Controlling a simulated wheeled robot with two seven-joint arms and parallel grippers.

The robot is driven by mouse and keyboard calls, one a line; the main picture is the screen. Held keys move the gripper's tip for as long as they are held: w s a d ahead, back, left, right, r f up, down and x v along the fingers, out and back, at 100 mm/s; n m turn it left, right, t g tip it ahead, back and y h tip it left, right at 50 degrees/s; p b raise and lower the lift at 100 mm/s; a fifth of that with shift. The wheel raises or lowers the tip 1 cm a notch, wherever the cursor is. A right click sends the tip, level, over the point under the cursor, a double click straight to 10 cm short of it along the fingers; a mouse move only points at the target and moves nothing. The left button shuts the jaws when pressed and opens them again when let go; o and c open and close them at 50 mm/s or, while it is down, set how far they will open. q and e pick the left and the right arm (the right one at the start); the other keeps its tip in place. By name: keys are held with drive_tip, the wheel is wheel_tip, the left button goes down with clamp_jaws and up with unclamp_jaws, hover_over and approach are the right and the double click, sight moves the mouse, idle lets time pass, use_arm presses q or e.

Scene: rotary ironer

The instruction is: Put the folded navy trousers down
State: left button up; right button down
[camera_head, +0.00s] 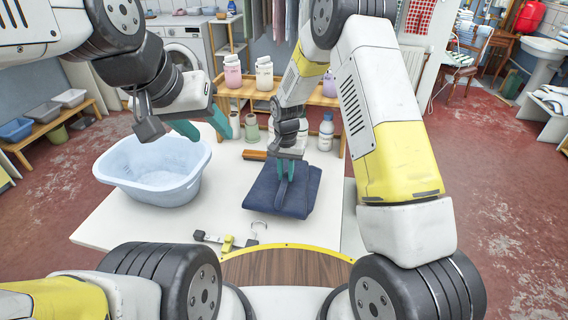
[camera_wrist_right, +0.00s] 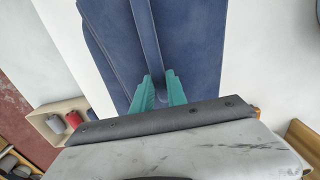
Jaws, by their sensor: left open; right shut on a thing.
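The folded navy trousers (camera_head: 296,198) lie as a flat pad at the white table's middle in the head view. They fill the top of the right wrist view (camera_wrist_right: 198,58). My right gripper (camera_head: 286,172) points down at them, its teal fingers shut on a raised ridge of the cloth, which also shows between the fingertips in the right wrist view (camera_wrist_right: 158,85). Whether the trousers rest fully on the table cannot be told. My left gripper (camera_head: 205,130) is open and empty above the blue basin's right rim.
A light blue basin (camera_head: 130,172) stands on the table (camera_head: 215,200) left of the trousers. A brush (camera_head: 254,155) and several bottles stand behind. A yellow and grey tool (camera_head: 227,242) lies in front. White table shows between basin and trousers.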

drive_tip(key=shift+f, duration=1.3)
drive_tip(key=shift+f, duration=0.1)
drive_tip(key=c, duration=1.3)
unclamp_jaws()
